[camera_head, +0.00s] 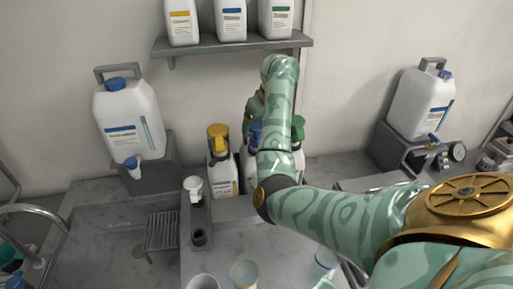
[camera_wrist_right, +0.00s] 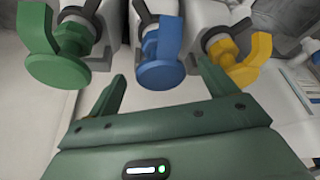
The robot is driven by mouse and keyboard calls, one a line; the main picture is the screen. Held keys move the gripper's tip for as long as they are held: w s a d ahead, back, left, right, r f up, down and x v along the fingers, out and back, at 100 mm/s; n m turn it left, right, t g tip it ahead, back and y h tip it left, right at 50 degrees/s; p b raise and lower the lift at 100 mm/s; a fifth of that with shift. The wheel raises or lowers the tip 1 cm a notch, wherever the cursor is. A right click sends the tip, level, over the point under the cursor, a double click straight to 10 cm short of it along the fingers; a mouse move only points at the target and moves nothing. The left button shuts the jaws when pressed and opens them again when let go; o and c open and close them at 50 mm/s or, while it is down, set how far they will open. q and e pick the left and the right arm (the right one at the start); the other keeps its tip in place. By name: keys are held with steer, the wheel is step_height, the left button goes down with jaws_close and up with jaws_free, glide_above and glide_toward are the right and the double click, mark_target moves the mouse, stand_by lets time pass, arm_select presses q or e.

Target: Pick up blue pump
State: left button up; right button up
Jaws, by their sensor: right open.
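The blue pump (camera_wrist_right: 164,55) is in the middle of the right wrist view, on top of a white bottle. In the head view only a bit of the blue pump (camera_head: 256,131) shows beside my right arm. My right gripper (camera_wrist_right: 160,84) is open and empty, with one finger on either side below the blue pump. The fingers look apart from the pump; the exact gap cannot be told. In the head view my forearm and hand hide most of the blue pump's bottle. My left gripper is out of view.
A green pump (camera_wrist_right: 58,55) and a yellow pump (camera_wrist_right: 240,60) flank the blue one closely. A shelf (camera_head: 235,46) with white bottles hangs above. A sink with a drain grate (camera_head: 161,231) lies left. Cups (camera_head: 244,273) stand on the front counter.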

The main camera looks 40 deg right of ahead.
mark_target(254, 143)
steer(key=shift+f, duration=0.25)
steer(key=x, duration=0.5)
steer(key=shift+w+d+r+b, duration=0.1)
steer(key=shift+w+b, duration=0.05)
steer(key=shift+b, duration=0.2)
steer(key=shift+r, duration=0.1)
steer(key=c, duration=1.1)
steer(key=shift+r, duration=0.1)
